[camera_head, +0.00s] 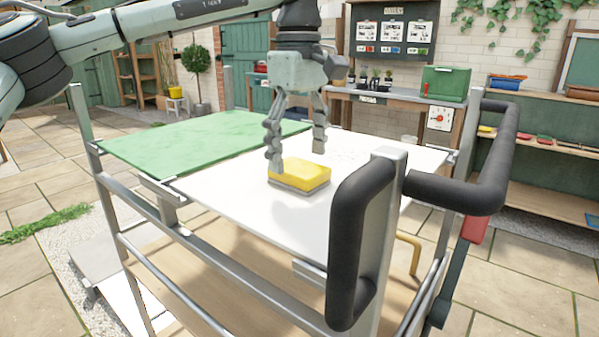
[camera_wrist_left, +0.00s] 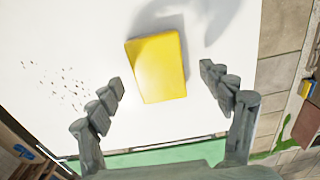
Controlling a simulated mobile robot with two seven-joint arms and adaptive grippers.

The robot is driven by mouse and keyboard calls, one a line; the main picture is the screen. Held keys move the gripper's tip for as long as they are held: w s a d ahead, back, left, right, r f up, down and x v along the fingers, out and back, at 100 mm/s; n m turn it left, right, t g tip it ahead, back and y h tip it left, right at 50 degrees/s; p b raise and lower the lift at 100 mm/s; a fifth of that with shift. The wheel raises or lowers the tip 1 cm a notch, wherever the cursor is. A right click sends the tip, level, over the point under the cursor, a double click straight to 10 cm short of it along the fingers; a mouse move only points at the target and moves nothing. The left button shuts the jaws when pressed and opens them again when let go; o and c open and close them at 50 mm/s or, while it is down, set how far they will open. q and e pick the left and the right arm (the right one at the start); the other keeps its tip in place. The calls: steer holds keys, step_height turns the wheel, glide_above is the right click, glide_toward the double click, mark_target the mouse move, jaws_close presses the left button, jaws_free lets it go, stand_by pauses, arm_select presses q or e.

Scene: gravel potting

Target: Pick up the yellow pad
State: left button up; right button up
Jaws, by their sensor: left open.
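The yellow pad (camera_head: 303,172) lies flat on the white top (camera_head: 245,200) of a metal-framed cart, with a grey layer showing under its yellow body. In the left wrist view the yellow pad (camera_wrist_left: 157,67) is ahead of the fingertips, a little left of midway between them. My left gripper (camera_head: 296,155) points down just above and behind the pad, open and empty. In the left wrist view my left gripper (camera_wrist_left: 160,85) has its fingers spread apart, with neither finger visibly gripping the pad. My right gripper is not in view.
Small dark crumbs (camera_wrist_left: 62,85) lie on the white top beside the pad. A green mat (camera_head: 200,140) covers the cart's left part. Black handles (camera_head: 355,240) rise at the cart's near right side. A green box (camera_head: 445,83) stands on a bench behind.

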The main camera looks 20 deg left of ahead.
arm_select(q)
step_height(320, 180, down, 2)
steer(key=shift+w+f, duration=0.1)
steer(key=shift+f, duration=0.15)
steer(key=shift+c, duration=0.8)
steer(key=c, duration=1.1)
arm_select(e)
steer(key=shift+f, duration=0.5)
arm_select(q)
steer(key=shift+r, duration=0.1)
